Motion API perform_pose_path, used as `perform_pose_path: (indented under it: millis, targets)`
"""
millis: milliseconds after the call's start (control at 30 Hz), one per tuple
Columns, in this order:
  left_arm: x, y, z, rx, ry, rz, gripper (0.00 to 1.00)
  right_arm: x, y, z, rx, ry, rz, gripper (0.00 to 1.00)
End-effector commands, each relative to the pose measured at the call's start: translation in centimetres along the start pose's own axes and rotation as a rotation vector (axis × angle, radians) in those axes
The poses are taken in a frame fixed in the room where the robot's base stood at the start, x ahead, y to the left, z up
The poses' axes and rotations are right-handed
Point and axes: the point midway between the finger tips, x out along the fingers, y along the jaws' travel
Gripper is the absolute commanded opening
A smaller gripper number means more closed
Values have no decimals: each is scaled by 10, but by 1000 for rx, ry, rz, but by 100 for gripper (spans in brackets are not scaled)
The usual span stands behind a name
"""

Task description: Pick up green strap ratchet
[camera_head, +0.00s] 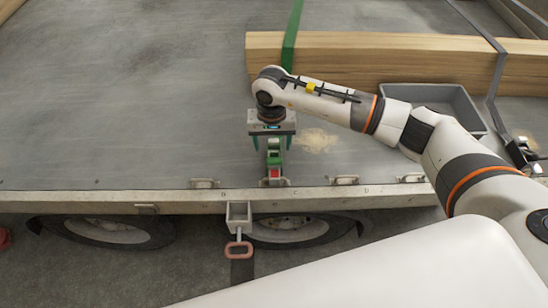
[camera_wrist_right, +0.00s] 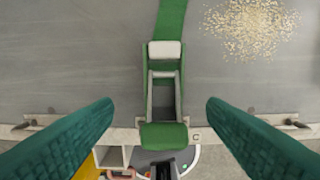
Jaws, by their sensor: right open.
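The green strap ratchet (camera_head: 274,160) lies on the trailer bed near its edge, with a green handle and grey metal frame. In the right wrist view the ratchet (camera_wrist_right: 163,95) sits in the middle, with the green strap (camera_wrist_right: 171,20) running away from it. My right gripper (camera_head: 270,143) is above the ratchet in the head view. Its teal fingers (camera_wrist_right: 160,115) are wide apart, one on each side of the ratchet and clear of it. The gripper is open and empty. It hides part of the ratchet and strap in the head view. My left gripper is not in view.
Timber beams (camera_head: 400,58) lie across the bed under the green strap and a grey strap (camera_head: 493,60). A grey tray (camera_head: 440,101) stands at the right. The bed's left side (camera_head: 110,110) is clear. A red handle (camera_head: 238,249) hangs below the edge.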

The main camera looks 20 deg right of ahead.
Motion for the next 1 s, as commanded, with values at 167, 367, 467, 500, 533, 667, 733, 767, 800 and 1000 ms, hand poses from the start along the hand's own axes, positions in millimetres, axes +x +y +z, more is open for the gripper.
perform_pose_path:
  millis: [167, 367, 467, 500, 533, 667, 733, 767, 800, 1000]
  targets:
    - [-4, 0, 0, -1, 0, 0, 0, 21, 1, 0, 0, 2, 3, 66]
    - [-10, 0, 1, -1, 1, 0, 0, 37, -2, 1, 2, 4, 3, 66]
    - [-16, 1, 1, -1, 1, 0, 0, 53, -5, 3, 3, 5, 3, 66]
    - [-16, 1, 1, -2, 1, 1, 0, 60, -5, 3, 3, 5, 2, 66]
    - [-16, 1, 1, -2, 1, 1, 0, 64, -4, 3, 2, 4, 4, 66]
    - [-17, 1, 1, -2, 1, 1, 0, 75, -4, 4, 1, 2, 4, 66]
    - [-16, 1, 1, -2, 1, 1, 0, 76, -4, 4, 1, 1, 5, 66]
    - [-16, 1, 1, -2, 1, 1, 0, 77, -4, 4, 1, 0, 5, 66]
    - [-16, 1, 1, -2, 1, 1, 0, 76, -4, 4, 1, 0, 5, 66]
    - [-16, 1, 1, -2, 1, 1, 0, 76, -4, 4, 1, 0, 5, 50]
